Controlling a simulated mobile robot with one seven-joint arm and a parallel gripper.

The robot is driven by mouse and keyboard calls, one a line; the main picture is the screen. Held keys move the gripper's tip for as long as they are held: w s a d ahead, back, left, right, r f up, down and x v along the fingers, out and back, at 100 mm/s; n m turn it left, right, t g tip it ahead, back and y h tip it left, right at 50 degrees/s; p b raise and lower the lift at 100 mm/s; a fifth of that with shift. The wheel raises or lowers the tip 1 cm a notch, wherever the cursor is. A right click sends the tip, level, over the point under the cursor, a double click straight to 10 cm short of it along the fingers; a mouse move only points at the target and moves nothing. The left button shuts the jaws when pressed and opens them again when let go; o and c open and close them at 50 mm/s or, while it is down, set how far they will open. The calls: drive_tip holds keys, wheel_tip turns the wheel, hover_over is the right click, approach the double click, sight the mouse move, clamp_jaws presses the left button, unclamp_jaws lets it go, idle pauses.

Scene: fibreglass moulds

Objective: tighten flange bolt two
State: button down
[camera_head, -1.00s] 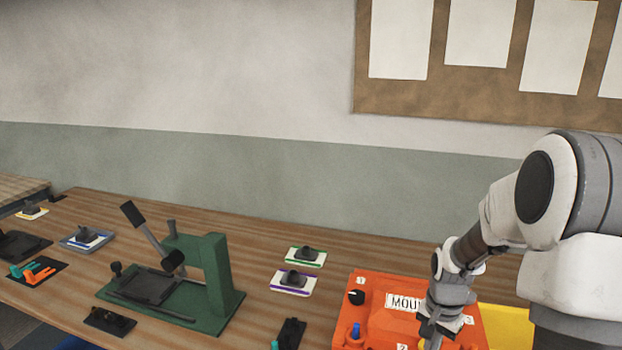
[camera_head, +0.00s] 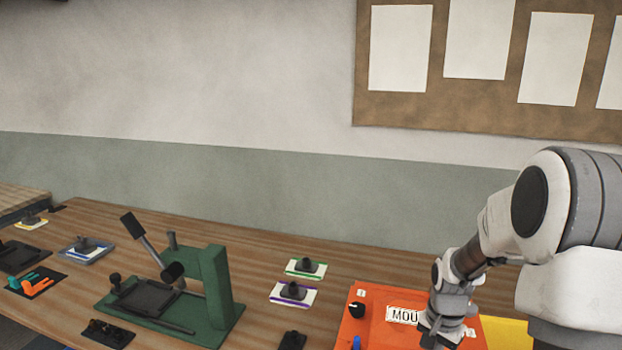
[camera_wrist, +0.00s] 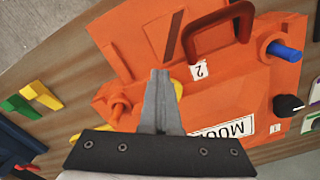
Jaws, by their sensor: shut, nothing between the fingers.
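The orange mould (camera_head: 372,313) sits at the right of the bench, cut off by the frame's bottom. In the wrist view the mould (camera_wrist: 128,39) shows a red-brown handle, a white tag "2" (camera_wrist: 199,71), a tag "1" (camera_wrist: 275,128) and a partly hidden "MOU" label (camera_wrist: 236,127). A blue-ended bolt (camera_wrist: 284,51) and a black knob (camera_wrist: 288,105) are at its right; an orange boss (camera_wrist: 118,104) is at its left. My gripper (camera_wrist: 161,73) is shut and empty, over the mould, left of tag "2". A yellow part (camera_wrist: 178,89) is mostly hidden behind the fingers. Contact cannot be told.
A green press (camera_head: 215,295) with a raised lever stands left of the mould. Small plates with dark knobs (camera_head: 292,292) lie between them. In the wrist view green and yellow pieces (camera_wrist: 20,106) lie left of the mould. Bare bench shows behind the press.

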drive_tip(key=shift+w, duration=0.15)
drive_tip(key=shift+w+a, duration=0.5)
drive_tip(key=shift+a, duration=0.15)
drive_tip(key=shift+w+a+r+b, duration=0.15)
drive_tip(key=shift+w+b, duration=0.15)
drive_tip(key=shift+w, duration=0.15)
drive_tip(key=shift+a, duration=0.15)
drive_tip(key=shift+s+a, duration=0.1)
drive_tip(key=shift+a, duration=0.1)
wheel_tip(320, 180, up, 6)
drive_tip(key=p, duration=0.4)
drive_tip(key=shift+s+a, duration=0.1)
idle(0.4)
